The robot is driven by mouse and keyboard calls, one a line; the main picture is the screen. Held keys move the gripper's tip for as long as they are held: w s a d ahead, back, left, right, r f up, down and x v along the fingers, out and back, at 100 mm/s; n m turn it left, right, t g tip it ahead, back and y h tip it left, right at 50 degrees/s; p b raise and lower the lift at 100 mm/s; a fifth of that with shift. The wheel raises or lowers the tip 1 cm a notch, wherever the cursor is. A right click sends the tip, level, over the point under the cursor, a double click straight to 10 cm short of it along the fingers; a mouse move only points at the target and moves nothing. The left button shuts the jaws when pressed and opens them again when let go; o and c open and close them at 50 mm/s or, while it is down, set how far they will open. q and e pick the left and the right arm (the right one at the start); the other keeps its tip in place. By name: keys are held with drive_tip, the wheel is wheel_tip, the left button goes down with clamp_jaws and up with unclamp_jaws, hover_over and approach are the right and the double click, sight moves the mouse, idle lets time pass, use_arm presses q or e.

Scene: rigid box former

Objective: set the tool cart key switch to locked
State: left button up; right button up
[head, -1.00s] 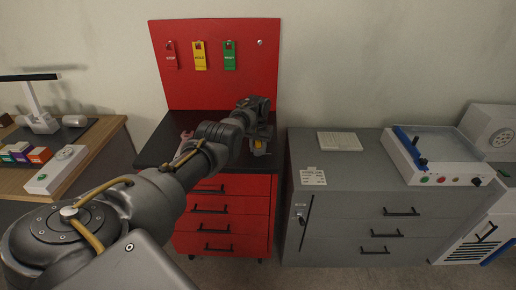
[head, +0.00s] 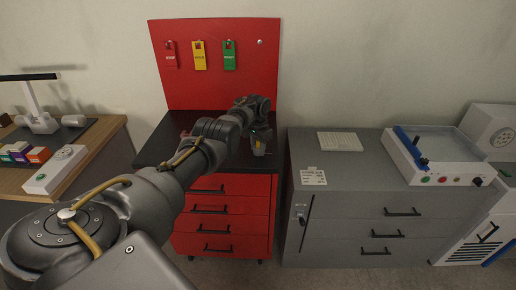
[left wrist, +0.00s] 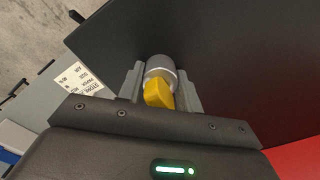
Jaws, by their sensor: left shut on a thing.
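The red tool cart (head: 222,212) with a black top stands at the centre of the head view. My left gripper (head: 260,147) is low over the right part of its top. In the left wrist view, a yellow key handle (left wrist: 158,95) on a round silver barrel (left wrist: 161,67) sits between the two fingers of my left gripper (left wrist: 160,88). The gripper is shut on the yellow handle. Any lock markings around the barrel are hidden or too small to read. My right gripper is not in view.
A red back panel (head: 218,95) with red, yellow and green tags rises behind the cart. A grey cabinet (head: 350,225) with a white card (head: 313,177) stands close on the right. A wooden bench (head: 95,165) is on the left.

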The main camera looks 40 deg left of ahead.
use_arm(q)
drive_tip(key=shift+m, duration=0.4)
idle(0.3)
drive_tip(key=o, duration=1)
wheel_tip(320, 180, up, 3)
drive_tip(key=shift+r+p, duration=0.1)
drive_tip(key=shift+p, duration=0.6)
wheel_tip(320, 180, up, 8)
drive_tip(key=shift+f, duration=0.2)
